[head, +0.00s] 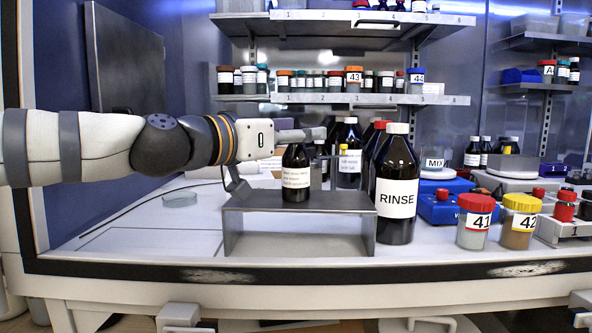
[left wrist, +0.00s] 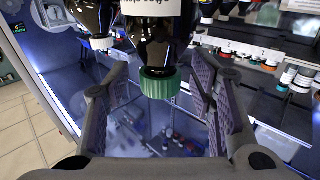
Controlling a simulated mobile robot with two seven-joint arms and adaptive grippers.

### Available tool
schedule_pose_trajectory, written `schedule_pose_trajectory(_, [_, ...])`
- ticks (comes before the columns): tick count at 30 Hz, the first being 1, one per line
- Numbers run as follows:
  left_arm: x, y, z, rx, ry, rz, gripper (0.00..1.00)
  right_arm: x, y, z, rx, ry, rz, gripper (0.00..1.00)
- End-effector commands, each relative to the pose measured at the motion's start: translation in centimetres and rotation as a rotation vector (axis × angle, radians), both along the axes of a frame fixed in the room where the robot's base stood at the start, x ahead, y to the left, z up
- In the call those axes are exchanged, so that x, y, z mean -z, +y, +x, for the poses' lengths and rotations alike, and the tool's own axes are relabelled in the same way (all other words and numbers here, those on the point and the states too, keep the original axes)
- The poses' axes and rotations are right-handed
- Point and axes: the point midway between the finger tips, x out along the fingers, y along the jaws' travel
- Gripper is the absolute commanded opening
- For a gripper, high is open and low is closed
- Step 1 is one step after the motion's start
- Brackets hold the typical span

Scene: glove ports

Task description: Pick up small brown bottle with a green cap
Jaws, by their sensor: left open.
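The small brown bottle (head: 296,158) with a white label stands upright on a grey metal stand (head: 245,201). In the head view its cap is hidden behind my left gripper (head: 287,140). In the left wrist view the picture is upside down, and the green cap (left wrist: 157,86) shows between the two fingers of my left gripper (left wrist: 163,104). The fingers are spread, with a gap on both sides of the cap. My right gripper is not in view.
A tall brown RINSE bottle (head: 396,190) with a white cap stands close right of the stand. Behind are more dark bottles (head: 348,150). Jars 41 (head: 474,232) and 42 (head: 520,222) stand at the right front. The bench left of the stand is mostly clear, with a glass dish (head: 180,199).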

Motion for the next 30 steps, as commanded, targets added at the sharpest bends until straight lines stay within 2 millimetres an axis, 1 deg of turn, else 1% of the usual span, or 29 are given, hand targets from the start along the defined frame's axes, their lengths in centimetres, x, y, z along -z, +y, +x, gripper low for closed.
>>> schedule_pose_trajectory(2, [0.0, 0.0, 0.0, 0.000, 0.000, 0.000, 0.50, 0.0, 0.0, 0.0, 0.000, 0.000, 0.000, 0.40])
schedule_pose_trajectory(3, [0.0, 0.0, 0.0, 0.000, 0.000, 0.000, 0.41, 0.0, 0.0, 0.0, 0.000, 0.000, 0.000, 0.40])
schedule_pose_trajectory(5, [0.0, 0.0, 0.0, 0.000, 0.000, 0.000, 0.28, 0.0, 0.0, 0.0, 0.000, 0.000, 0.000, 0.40])
schedule_pose_trajectory(6, [0.0, 0.0, 0.0, 0.000, 0.000, 0.000, 0.19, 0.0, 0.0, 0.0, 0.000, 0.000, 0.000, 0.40])
schedule_pose_trajectory(8, [0.0, 0.0, 0.0, 0.000, 0.000, 0.000, 0.05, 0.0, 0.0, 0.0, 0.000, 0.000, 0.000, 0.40])
schedule_pose_trajectory(9, [0.0, 0.0, 0.0, 0.000, 0.000, 0.000, 0.00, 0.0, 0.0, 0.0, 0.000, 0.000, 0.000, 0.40])
schedule_pose_trajectory(17, [0.0, 0.1, 0.0, 0.000, -0.001, 0.001, 0.00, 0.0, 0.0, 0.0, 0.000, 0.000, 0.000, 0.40])
schedule_pose_trajectory(20, [-0.6, 0.0, -0.1, -0.001, -0.002, 0.001, 0.00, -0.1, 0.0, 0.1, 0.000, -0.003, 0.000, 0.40])
schedule_pose_trajectory(23, [-2.1, 0.0, -0.1, -0.001, -0.006, 0.002, 0.00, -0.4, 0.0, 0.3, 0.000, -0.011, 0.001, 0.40])
schedule_pose_trajectory(25, [-4.0, 0.0, -0.2, -0.002, -0.011, 0.003, 0.00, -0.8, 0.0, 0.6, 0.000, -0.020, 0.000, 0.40])
schedule_pose_trajectory(29, [-7.9, 0.1, -3.6, 0.000, -0.018, 0.004, 0.00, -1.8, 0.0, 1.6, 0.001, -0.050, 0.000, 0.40])
schedule_pose_trajectory(30, [-9.2, 0.1, -4.7, 0.000, -0.020, 0.004, 0.00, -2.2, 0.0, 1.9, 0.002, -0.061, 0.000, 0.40])
